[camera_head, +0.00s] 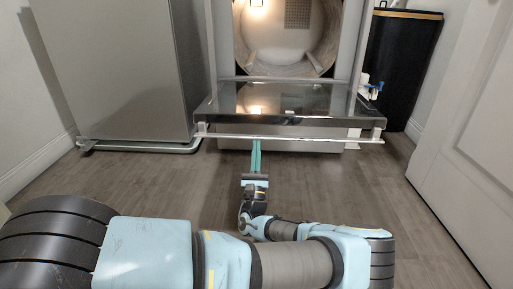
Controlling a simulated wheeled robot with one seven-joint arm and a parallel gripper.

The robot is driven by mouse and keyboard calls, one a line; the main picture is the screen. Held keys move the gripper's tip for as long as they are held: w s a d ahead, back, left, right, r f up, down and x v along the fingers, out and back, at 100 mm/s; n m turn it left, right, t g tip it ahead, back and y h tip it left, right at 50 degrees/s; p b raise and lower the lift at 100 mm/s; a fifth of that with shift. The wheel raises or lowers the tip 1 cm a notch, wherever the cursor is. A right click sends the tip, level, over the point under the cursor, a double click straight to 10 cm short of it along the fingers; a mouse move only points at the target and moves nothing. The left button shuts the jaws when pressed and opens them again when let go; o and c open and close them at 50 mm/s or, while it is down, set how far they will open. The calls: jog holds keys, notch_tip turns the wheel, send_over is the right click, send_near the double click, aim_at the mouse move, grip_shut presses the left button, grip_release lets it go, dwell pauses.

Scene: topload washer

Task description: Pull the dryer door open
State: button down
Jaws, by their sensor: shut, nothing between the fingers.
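The dryer door (280,104) is folded down and stands out from the front of the dryer, close to level. A long bar handle (320,139) runs along its near edge. The round drum opening (285,45) behind the door is uncovered and lit inside. My gripper (256,144) is shut, with its teal fingers pointing away from me. Its fingertips are at the handle bar, left of the bar's middle. I cannot tell whether they touch the bar.
A grey topload washer (120,65) stands left of the dryer, with a low bar at its base. A dark bin (405,65) stands at the right. A white room door (465,140) is at the right edge. The wood floor (150,180) in front is clear.

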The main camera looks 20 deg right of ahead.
jog(key=g+p, duration=0.2)
jog(key=p, duration=0.8)
send_near(256, 113)
notch_tip(256, 113, up, 3)
jog(key=w+d, duration=0.2)
jog(key=shift+g+y, duration=0.4)
jog(key=shift+y, duration=0.2)
notch_tip(256, 113, up, 5)
jog(key=p, duration=0.9)
jog(key=shift+w, duration=0.2)
jog(key=shift+f, duration=0.1)
